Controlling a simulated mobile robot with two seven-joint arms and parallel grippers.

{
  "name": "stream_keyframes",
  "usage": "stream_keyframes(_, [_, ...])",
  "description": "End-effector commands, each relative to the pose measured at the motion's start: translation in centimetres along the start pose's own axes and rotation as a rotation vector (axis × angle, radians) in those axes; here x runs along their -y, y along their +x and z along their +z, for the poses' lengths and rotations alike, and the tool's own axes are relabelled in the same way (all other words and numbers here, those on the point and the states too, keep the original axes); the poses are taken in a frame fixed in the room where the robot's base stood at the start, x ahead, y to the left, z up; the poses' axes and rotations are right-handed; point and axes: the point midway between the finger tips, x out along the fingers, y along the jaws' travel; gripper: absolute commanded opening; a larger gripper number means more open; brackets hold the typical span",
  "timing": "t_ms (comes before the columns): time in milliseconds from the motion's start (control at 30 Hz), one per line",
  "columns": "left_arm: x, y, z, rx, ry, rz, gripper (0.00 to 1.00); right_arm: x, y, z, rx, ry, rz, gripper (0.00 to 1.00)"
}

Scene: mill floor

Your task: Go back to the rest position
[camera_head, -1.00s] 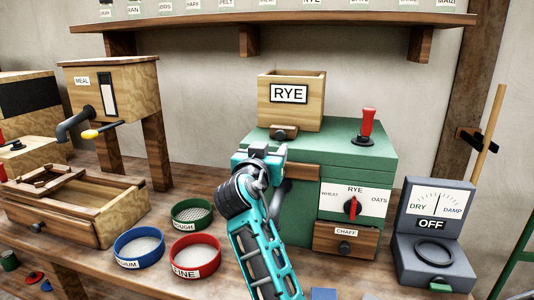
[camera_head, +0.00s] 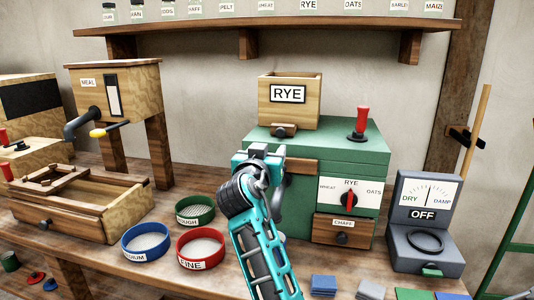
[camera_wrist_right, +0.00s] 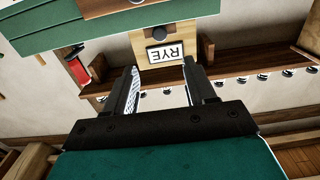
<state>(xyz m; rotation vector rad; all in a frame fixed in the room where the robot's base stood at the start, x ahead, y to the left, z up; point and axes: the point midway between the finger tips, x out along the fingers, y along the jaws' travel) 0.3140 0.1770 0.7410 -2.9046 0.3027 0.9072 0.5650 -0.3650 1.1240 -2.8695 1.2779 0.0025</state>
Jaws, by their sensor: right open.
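My right arm comes up from the bottom middle in the head view, and its wrist (camera_head: 258,178) is in front of the left part of the green machine (camera_head: 225,222). In the right wrist view my right gripper (camera_wrist_right: 160,80) is open and empty, its two fingers apart. The wooden RYE box (camera_wrist_right: 150,36) shows beyond the fingers there, upside down. In the head view the RYE box (camera_head: 303,102) stands on top of the green machine. My left gripper is not in view.
Blue (camera_head: 146,243), red (camera_head: 202,250) and green (camera_head: 195,212) sieves stand left of my arm. A grey damp meter (camera_head: 425,235) reading OFF stands at the right. A wooden MEAL mill (camera_head: 125,90) is at the left. A shelf (camera_head: 250,24) of labelled jars runs along the wall.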

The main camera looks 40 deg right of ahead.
Motion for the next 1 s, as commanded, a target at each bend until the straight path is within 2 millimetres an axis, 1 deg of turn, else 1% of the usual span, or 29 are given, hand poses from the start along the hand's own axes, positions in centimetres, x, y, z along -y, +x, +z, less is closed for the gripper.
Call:
stream_keyframes(367, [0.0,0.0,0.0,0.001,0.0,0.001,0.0,0.0,0.0,0.1,0.002,-0.001,0.0,0.55])
stream_keyframes(467, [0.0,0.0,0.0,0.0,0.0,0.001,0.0,-0.3,-0.5,1.6,0.034,-0.018,-0.01,0.55])
stream_keyframes(567, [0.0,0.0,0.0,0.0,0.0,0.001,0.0,-1.1,-1.8,5.2,0.12,-0.065,-0.042,0.55])
stream_keyframes(600, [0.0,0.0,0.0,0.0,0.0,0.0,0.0,-1.6,-2.6,7.2,0.17,-0.092,-0.064,0.55])
stream_keyframes(667, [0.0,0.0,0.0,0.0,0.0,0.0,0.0,-2.4,-4.3,10.5,0.256,-0.142,-0.105,0.55])
stream_keyframes(700, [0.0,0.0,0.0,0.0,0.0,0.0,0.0,-3.0,-5.7,12.7,0.318,-0.177,-0.139,0.55])
stream_keyframes(767, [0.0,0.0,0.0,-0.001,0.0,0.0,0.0,-3.9,-8.0,15.9,0.413,-0.234,-0.193,0.55])
stream_keyframes(800, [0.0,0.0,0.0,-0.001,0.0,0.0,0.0,-4.5,-9.7,17.8,0.476,-0.271,-0.234,0.55])
stream_keyframes(867, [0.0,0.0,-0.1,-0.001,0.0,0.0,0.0,-5.6,-12.5,20.5,0.571,-0.329,-0.3,0.55])
stream_keyframes(900, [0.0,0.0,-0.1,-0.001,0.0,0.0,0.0,-6.3,-14.4,22.1,0.632,-0.368,-0.347,0.55])
stream_keyframes(967, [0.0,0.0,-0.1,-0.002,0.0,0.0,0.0,-7.4,-17.4,24.1,0.721,-0.422,-0.418,0.55])
stream_keyframes(1000, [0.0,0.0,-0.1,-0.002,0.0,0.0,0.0,-8.1,-19.3,25.2,0.775,-0.454,-0.464,0.55])
